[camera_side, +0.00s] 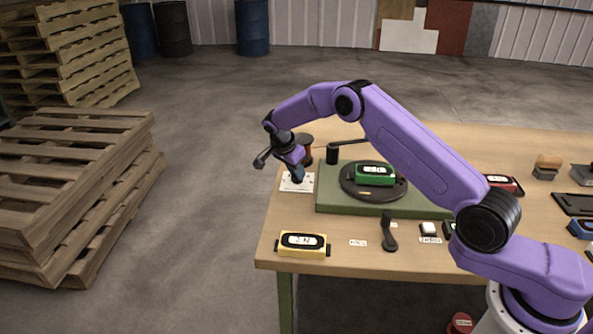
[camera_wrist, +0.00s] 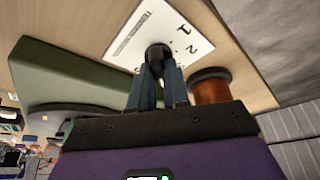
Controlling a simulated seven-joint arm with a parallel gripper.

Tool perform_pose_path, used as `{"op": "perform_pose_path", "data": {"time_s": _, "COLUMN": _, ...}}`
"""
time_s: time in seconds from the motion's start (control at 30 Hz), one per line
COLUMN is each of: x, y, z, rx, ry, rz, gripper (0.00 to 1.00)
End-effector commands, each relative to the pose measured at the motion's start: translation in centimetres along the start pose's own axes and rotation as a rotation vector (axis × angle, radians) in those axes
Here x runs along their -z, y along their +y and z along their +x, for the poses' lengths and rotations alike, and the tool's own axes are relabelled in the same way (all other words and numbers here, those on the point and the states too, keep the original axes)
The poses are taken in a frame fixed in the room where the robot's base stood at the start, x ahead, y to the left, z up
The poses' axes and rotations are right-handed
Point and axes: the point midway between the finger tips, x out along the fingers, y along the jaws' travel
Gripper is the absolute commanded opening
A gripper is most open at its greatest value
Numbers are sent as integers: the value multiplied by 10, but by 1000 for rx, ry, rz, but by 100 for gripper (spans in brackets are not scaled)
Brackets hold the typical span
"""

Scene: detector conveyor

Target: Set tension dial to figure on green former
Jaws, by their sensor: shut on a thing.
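The tension dial is a black knob (camera_wrist: 157,55) on a white printed plate (camera_wrist: 178,32) with numerals, of which 1 and 2 can be read. My gripper (camera_wrist: 158,80) is shut on the knob, its two dark fingers either side of it. In the side view my gripper (camera_side: 297,176) reaches down to the plate (camera_side: 290,186) at the table's left edge and hides the knob. The green former (camera_side: 374,174) sits on a black turntable (camera_side: 393,191) right of the plate. Its white face bears a figure too small to read surely. The dial's pointer setting cannot be told.
The turntable stands on a green base (camera_side: 333,206). A copper-coloured spool (camera_wrist: 210,88) stands close beside my fingers. A yellow former (camera_side: 302,244) lies at the front left, a black lever (camera_side: 388,232) at the front middle. A red former (camera_side: 503,184) is farther right, partly behind my arm.

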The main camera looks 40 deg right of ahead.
Motion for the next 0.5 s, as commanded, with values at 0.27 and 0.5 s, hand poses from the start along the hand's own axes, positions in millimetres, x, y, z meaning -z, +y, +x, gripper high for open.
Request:
{"op": "perform_pose_path", "data": {"time_s": 0.27, "x": -1, "y": 0, "z": 0, "rx": -36, "ry": -2, "rz": 84, "gripper": 0}}
{"op": "perform_pose_path", "data": {"time_s": 0.5, "x": -1, "y": 0, "z": 0, "rx": -43, "ry": -2, "rz": 100, "gripper": 0}}
